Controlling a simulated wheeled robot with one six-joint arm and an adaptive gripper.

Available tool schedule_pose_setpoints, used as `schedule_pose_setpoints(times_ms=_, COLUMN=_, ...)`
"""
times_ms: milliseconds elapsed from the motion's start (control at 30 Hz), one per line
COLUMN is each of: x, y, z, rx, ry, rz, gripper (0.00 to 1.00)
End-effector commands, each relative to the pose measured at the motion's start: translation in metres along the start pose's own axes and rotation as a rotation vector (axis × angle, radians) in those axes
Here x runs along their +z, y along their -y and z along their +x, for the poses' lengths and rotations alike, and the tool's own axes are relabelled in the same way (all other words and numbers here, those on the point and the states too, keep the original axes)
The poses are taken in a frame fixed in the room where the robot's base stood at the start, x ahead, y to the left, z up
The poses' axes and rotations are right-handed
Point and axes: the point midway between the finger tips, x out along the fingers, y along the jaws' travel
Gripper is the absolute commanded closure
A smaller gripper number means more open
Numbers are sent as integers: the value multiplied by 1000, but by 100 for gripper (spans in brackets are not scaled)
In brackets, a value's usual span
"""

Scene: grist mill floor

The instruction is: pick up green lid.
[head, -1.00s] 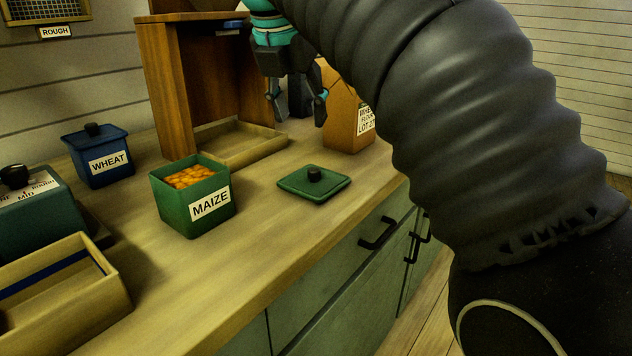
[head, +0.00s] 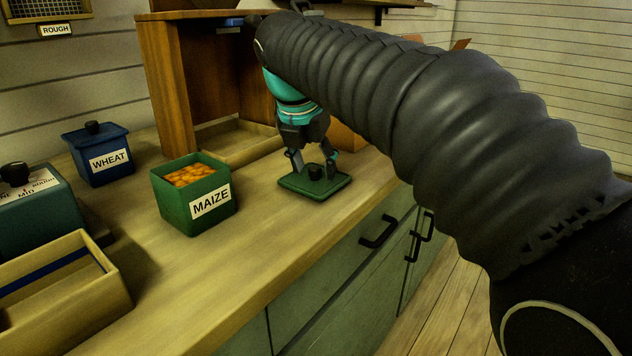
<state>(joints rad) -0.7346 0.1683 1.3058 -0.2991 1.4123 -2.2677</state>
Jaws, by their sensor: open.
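The green lid (head: 314,188) lies flat on the wooden counter, right of the green MAIZE bin (head: 185,212). It is square with a round black knob (head: 316,172) in its middle. The bin is open on top and full of orange-yellow maize. My gripper (head: 313,168) points down over the lid, with its fingers spread on either side of the knob. It is open and holds nothing. I cannot tell whether the fingertips touch the lid.
A blue lidded WHEAT bin (head: 108,160) stands at the back left. A teal box (head: 36,222) and an open wooden tray (head: 118,290) are at the left. A wooden cabinet (head: 165,90) stands behind my gripper. Bare counter lies in front of the lid.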

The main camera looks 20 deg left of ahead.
Motion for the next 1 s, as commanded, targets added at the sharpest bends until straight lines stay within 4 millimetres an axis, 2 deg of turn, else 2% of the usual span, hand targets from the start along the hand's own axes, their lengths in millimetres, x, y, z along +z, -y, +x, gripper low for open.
schedule_pose_setpoints(times_ms=300, x=0, y=0, z=6, rx=0, ry=0, rz=0, gripper=47)
schedule_pose_setpoints(times_ms=367, x=0, y=0, z=6, rx=0, ry=0, rz=0, gripper=59)
schedule_pose_setpoints(times_ms=500, x=0, y=0, z=6, rx=0, ry=0, rz=0, gripper=94)
schedule_pose_setpoints(times_ms=533, x=0, y=0, z=6, rx=0, ry=0, rz=0, gripper=100)
schedule_pose_setpoints(times_ms=1000, x=2, y=0, z=1, rx=1, ry=1, rz=0, gripper=100)
